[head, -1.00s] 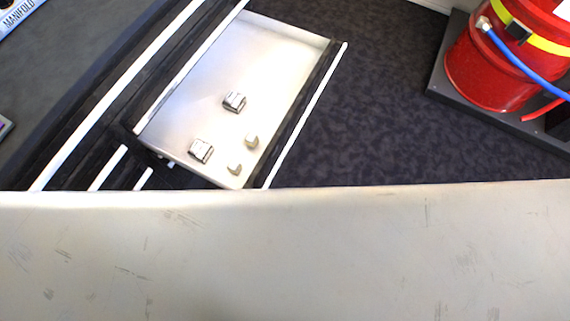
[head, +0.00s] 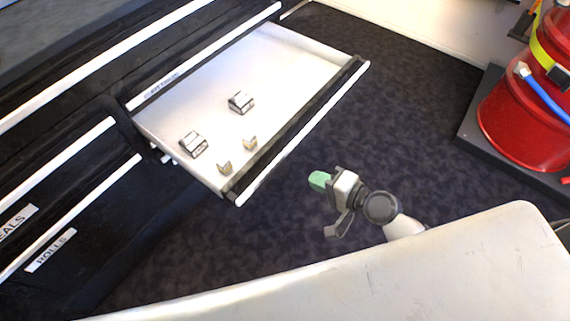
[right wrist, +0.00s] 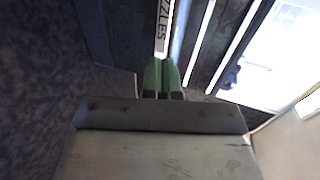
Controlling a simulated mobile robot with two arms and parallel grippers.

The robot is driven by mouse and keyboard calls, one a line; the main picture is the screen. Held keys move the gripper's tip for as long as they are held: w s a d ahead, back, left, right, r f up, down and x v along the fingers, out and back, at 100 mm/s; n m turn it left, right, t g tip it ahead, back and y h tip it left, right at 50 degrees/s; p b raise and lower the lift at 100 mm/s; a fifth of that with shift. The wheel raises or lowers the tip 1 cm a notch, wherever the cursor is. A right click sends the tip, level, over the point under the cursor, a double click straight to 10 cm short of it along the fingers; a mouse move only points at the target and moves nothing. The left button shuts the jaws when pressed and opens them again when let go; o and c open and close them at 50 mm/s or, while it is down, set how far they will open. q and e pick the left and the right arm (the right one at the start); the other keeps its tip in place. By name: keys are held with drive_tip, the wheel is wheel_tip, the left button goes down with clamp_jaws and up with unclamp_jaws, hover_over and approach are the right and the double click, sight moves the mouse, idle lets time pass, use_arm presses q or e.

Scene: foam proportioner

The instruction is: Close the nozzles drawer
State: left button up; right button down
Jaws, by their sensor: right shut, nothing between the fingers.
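The nozzles drawer (head: 186,127) is pulled out of the dark cabinet in the head view. Its pale tray holds several small metal pieces, and a white handle rail (head: 305,132) runs along its front. In the right wrist view, a label ending in "ZZLES" (right wrist: 165,28) shows just beyond my fingertips. My right gripper (head: 319,181) has green fingertips and is in front of the drawer, apart from the handle rail in the head view. Its fingers are together and empty, and show in the right wrist view (right wrist: 161,76). My left gripper is out of view.
Shut drawers labelled "ROLLS" (head: 50,251) and "EALS" (head: 17,224), the latter cut off, are at lower left. A red drum (head: 520,125) stands on a dark base at right. Dark carpet (head: 400,115) lies clear between drum and drawer.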

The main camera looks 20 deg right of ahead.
sight(279, 161)
drive_tip(key=x, duration=0.6)
drive_tip(key=r+x, duration=0.1)
drive_tip(key=x, duration=0.2)
drive_tip(key=shift+w+a, duration=0.1)
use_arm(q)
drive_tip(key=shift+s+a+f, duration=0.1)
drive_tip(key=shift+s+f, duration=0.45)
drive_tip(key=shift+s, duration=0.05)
use_arm(e)
drive_tip(key=shift+w+a+f, duration=0.1)
drive_tip(key=shift+w+a, duration=0.1)
drive_tip(key=shift+w, duration=0.05)
drive_tip(key=shift+w, duration=0.1)
